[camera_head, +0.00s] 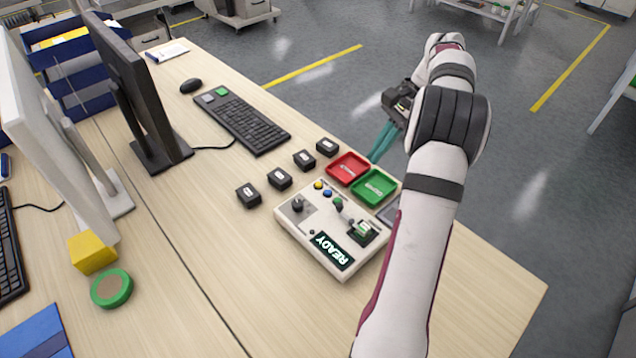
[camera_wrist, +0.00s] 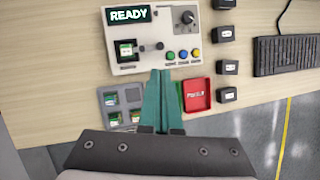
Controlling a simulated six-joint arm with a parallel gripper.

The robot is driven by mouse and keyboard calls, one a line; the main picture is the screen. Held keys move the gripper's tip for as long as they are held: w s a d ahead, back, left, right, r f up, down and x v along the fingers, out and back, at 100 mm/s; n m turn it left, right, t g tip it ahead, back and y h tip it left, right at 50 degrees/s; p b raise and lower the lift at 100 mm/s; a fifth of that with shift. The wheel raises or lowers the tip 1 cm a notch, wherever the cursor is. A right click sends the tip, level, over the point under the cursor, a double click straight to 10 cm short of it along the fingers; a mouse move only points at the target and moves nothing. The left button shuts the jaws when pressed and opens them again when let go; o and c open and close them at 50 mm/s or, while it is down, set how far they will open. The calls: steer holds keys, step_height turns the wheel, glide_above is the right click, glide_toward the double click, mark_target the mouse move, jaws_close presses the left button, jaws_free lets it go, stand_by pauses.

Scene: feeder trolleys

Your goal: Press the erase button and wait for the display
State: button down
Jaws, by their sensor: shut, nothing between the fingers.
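A pale control box (camera_head: 306,237) stands on the desk. Its lit display (camera_head: 332,252) reads READY, and the display (camera_wrist: 130,15) is also legible in the wrist view. A yellow button (camera_wrist: 170,55), a blue button (camera_wrist: 183,54) and a green button (camera_wrist: 196,53) sit in a row; I cannot read which is erase. A dark knob (camera_wrist: 187,18) and a socket (camera_wrist: 127,51) holding a green card are on the panel. My gripper (camera_head: 376,158) is shut and empty, its teal fingers apart from the buttons, by the red tray; the fingertips (camera_wrist: 160,72) point toward the box.
Beside the box are a red tray (camera_head: 348,168), a green tray (camera_head: 373,187) and a grey tray (camera_wrist: 103,108) with green cards. Several small black blocks (camera_head: 249,195) line the box's other side. A keyboard (camera_head: 241,124) and monitors (camera_head: 135,90) stand farther off.

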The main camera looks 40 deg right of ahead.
stand_by(0.3)
steer(key=m+t+h, duration=0.2)
steer(key=m+t, duration=0.3)
steer(key=t, duration=0.2)
glide_above(318, 185)
steer(key=shift+s+d+f, duration=0.15)
steer(key=shift+f, duration=0.8)
steer(key=shift+s+d+f, duration=0.1)
steer(key=shift+d+f, duration=0.05)
steer(key=shift+f, duration=0.75)
steer(key=shift+s+d+f, duration=0.15)
steer(key=shift+f, duration=0.8)
steer(key=shift+f, duration=4.4)
steer(key=shift+f, duration=0.15)
steer(key=shift+f, duration=0.3)
